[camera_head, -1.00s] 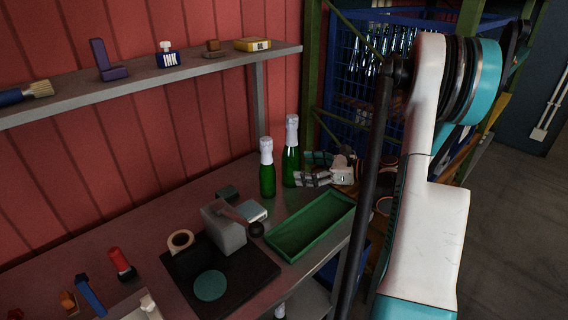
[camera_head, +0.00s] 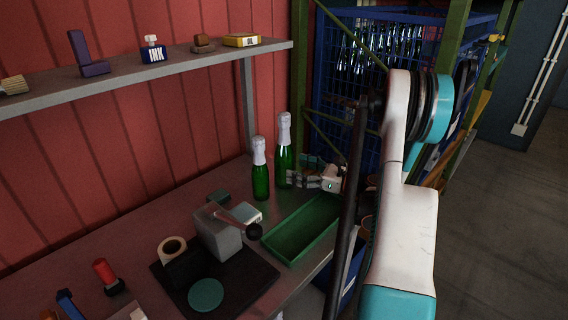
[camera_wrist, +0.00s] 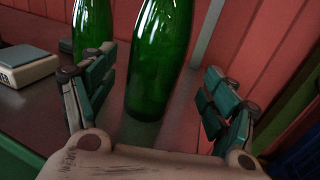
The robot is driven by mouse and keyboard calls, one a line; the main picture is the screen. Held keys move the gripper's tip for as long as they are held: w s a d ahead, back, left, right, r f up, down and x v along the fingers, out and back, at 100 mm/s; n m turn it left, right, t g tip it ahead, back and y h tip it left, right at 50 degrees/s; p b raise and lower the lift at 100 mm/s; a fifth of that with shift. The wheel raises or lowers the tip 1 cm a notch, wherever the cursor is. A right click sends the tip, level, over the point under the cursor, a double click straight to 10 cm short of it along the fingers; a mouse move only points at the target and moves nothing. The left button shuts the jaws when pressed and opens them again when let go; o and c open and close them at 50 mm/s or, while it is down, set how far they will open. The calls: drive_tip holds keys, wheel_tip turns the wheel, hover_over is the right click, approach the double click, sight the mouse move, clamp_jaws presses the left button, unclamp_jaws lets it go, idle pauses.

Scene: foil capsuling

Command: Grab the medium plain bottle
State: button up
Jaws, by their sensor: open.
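Two green bottles with white foil tops stand upright on the workbench. The taller bottle (camera_head: 284,165) is on the right and the shorter bottle (camera_head: 260,182) is left of it. No label shows on either. My gripper (camera_head: 303,178) is open at the right side of the taller bottle. In the wrist view the bottle nearest my gripper (camera_wrist: 160,95) stands upright between and beyond the spread fingers, and I cannot tell whether they touch it. The other bottle shows behind on the left (camera_wrist: 92,28). The tops are out of the wrist frame.
A green tray (camera_head: 268,253) lies in front of the bottles. A grey block device with a lever (camera_head: 218,235) stands on a dark board, with a tape roll (camera_head: 172,247) beside it. A shelf (camera_head: 200,60) runs above. A blue wire crate (camera_head: 330,80) stands at the back right.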

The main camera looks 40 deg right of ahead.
sight(283, 165)
drive_tip(key=shift+a+b+x, duration=0.15)
drive_tip(key=shift+b+x, duration=0.4)
drive_tip(key=shift+x, duration=0.85)
drive_tip(key=shift+a+b+x, duration=0.1)
drive_tip(key=shift+b+x, duration=0.4)
drive_tip(key=shift+x, duration=0.9)
drive_tip(key=shift+s, duration=0.1)
clamp_jaws()
